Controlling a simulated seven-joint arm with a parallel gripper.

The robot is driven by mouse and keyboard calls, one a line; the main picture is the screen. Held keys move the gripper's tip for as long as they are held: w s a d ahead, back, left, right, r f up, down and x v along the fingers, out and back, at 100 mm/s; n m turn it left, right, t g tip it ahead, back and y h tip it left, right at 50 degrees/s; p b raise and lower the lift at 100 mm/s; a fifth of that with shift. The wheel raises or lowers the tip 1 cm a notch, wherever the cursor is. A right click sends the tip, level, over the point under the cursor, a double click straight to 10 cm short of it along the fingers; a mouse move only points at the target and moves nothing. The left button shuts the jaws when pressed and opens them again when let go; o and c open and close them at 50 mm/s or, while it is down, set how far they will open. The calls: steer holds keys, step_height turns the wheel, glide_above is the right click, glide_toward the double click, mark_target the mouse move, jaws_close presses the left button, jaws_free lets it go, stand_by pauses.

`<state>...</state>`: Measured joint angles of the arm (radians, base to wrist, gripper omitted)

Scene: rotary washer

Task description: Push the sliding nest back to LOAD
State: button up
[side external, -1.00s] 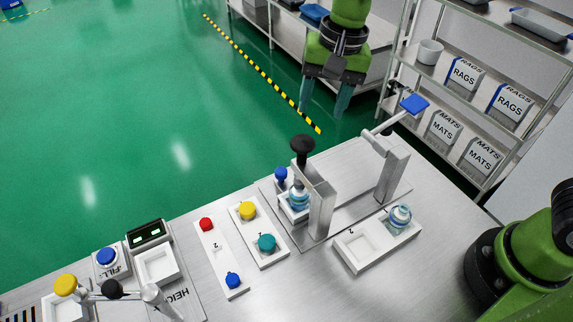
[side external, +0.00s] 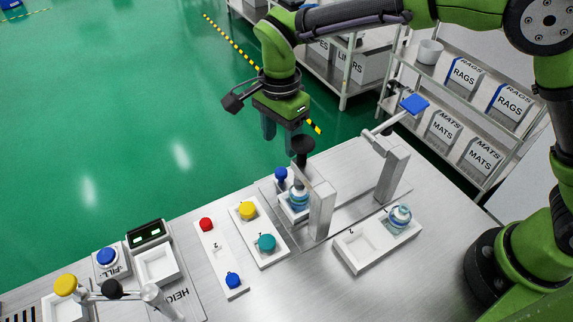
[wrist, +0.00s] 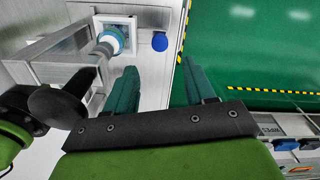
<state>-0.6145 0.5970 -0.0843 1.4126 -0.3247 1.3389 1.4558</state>
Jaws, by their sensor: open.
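The sliding nest (side external: 291,214) is a small white block under the upright post at the near left end of a metal base plate (side external: 352,212). A vial (side external: 299,196) with a blue band stands in it, and a blue knob (side external: 281,174) is at its far-left side. My gripper (side external: 282,146) is open and empty, fingers down, above and beyond the knob. In the wrist view its fingers (wrist: 158,68) are spread, with the knob ahead between them.
A black ball handle (side external: 302,146) tops the post close to my gripper. A white two-pocket tray (side external: 352,257) holds another vial (side external: 400,216). Panels with coloured knobs (side external: 248,210) lie left.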

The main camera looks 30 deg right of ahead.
mark_target(281, 171)
step_height(281, 171, down, 9)
steer(key=shift+r, duration=0.15)
jaws_close()
stand_by(0.5)
